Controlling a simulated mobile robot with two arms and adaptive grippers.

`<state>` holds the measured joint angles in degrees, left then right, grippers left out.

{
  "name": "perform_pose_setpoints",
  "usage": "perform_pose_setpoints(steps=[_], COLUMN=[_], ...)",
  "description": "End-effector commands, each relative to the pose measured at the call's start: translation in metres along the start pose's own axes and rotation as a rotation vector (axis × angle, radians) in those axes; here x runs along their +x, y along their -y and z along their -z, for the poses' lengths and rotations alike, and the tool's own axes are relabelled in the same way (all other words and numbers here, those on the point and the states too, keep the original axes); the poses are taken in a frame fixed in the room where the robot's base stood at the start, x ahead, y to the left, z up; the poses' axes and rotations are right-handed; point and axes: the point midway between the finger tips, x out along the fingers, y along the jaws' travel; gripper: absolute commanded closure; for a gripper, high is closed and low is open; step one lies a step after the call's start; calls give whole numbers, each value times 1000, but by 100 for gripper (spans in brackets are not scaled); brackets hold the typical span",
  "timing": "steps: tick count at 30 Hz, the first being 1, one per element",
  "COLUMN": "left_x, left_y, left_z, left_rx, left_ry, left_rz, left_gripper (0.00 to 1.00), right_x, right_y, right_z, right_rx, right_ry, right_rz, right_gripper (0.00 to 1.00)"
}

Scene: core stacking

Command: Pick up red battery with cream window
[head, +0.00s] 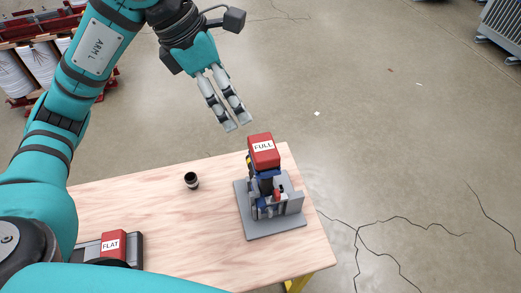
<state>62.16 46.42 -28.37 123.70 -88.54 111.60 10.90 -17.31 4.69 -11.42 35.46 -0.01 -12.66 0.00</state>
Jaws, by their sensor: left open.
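A red block-shaped battery (263,148) with a pale window reading "FULL" sits on top of a dark and blue device in a grey stand on the wooden table. A second red battery (113,245) with a pale window reading "FLAT" lies in a dark holder at the table's lower left, partly cut off by my arm. The exact tint of either window is hard to tell. My left gripper (238,124) is open and empty. Its fingers point down and to the right, beyond the table's back edge, just up and left of the "FULL" battery and apart from it. My right gripper is not in view.
The grey stand (276,229) occupies the table's right part. A small black cup (192,181) stands left of it. The wooden table (150,205) is otherwise clear around the cup. Open concrete floor (400,150) lies beyond. White drums (40,65) stand at the upper left.

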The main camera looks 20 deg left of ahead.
Motion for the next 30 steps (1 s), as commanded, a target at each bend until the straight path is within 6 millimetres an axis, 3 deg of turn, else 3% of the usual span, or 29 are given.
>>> perform_pose_setpoints(steps=[2,7,19,30], left_x=[10,28,110,143], left_y=[0,0,1,0], left_z=[4,4,3,3], left_rx=[0,0,-1,-3], left_ry=[0,-3,-2,-3], left_rz=[0,5,6,5], left_gripper=[0,0,0,0], right_x=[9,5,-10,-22], right_y=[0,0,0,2], right_z=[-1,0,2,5], right_rx=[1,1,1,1], right_ry=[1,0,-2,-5], right_rz=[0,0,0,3], right_gripper=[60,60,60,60])
